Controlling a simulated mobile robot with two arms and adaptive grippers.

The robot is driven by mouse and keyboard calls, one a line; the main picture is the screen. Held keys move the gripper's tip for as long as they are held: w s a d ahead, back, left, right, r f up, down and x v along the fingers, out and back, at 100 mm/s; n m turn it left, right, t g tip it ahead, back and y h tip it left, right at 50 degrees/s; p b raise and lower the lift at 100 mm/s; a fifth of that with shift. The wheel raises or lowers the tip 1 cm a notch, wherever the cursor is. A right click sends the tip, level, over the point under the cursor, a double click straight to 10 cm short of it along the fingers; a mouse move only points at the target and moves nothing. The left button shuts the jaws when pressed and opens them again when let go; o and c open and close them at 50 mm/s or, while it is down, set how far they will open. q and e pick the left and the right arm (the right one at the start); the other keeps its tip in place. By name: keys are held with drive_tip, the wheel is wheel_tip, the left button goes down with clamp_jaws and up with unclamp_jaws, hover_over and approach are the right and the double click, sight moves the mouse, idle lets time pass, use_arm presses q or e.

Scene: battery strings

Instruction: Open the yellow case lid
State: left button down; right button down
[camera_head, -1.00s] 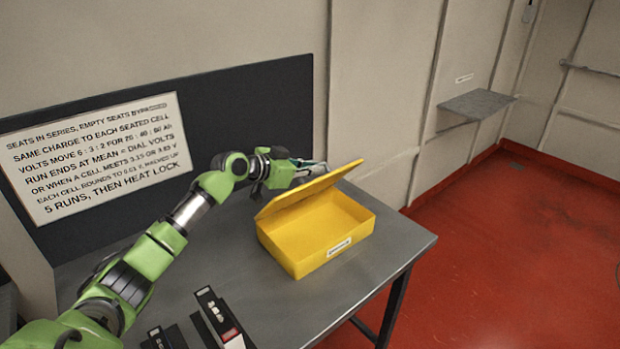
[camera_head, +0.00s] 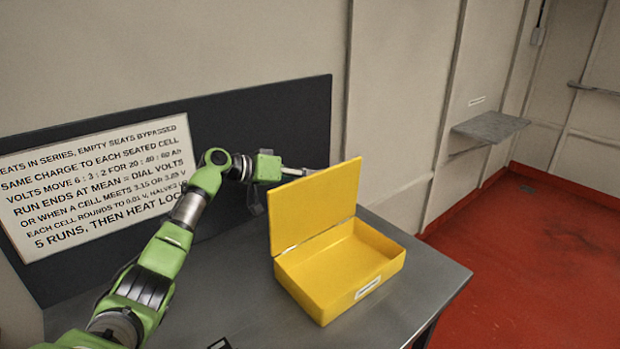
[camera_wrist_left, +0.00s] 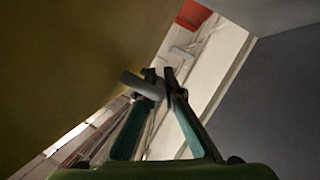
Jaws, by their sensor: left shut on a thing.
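The yellow case (camera_head: 352,275) sits on the grey table with its inside visible and empty. Its lid (camera_head: 318,208) stands up steeply along the back left side. My left gripper (camera_head: 308,171) is behind the lid, near its upper edge, and its fingertips are hidden there in the head view. In the left wrist view, the left gripper (camera_wrist_left: 158,82) is shut on a small grey cylindrical part, seemingly the lid's handle (camera_wrist_left: 140,85), beside the dark yellow lid surface (camera_wrist_left: 65,60).
The steel table (camera_head: 420,258) is clear right of the case. A dark panel with a white sign (camera_head: 100,185) stands behind my left arm. A dark object (camera_head: 220,344) shows at the bottom edge. A grey wall shelf (camera_head: 490,127) is far right.

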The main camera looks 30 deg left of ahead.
use_arm(q)
drive_tip(key=shift+a, duration=0.1)
idle(0.3)
drive_tip(key=c, duration=2.4)
unclamp_jaws()
drive_tip(key=shift+c, duration=0.2)
drive_tip(key=v, duration=1.2)
